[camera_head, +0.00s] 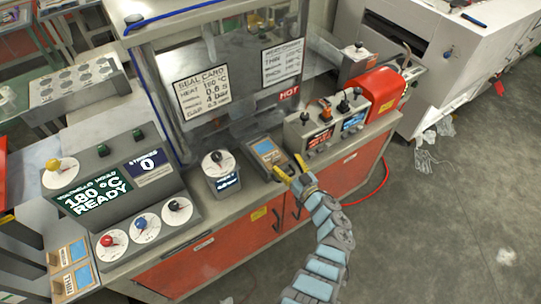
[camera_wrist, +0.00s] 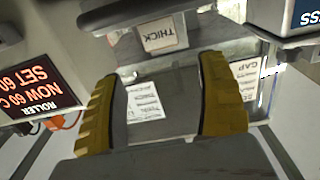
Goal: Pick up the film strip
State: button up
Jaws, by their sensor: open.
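My gripper (camera_head: 291,169) is open and empty at the front edge of the machine's bench, just right of a small tray (camera_head: 265,150) with a blue panel and a tan patch. In the wrist view the two yellow ribbed fingers of my gripper (camera_wrist: 163,100) stand wide apart, with a grey surface and a white printed sheet or its reflection between them. I cannot make out the film strip for certain in either view; it may be clear or too small to tell.
A dial box (camera_head: 220,172) stands left of the tray. A control box with knobs (camera_head: 325,122) and a red roller unit (camera_head: 378,92) stand to the right. Behind are the sealing machine's panels, with a seal card (camera_head: 202,90). A green-screen console (camera_head: 100,195) is at left.

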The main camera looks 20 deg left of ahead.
aim_at(277, 156)
jog(key=shift+w+a+f+b, duration=0.25)
jog(key=shift+w+a+b, duration=0.2)
jog(key=shift+a, duration=0.25)
jog(key=shift+w+a+f+b, duration=0.25)
jog(key=shift+a+b, duration=0.25)
jog(key=shift+a, duration=0.25)
jog(key=shift+w+a+f+b, duration=0.2)
jog(key=shift+w+a+b, duration=0.3)
jog(key=shift+a, duration=0.2)
jog(key=shift+w+a+r, duration=0.2)
jog(key=shift+w+a, duration=0.05)
jog(key=shift+a, duration=0.1)
jog(key=c, duration=1)
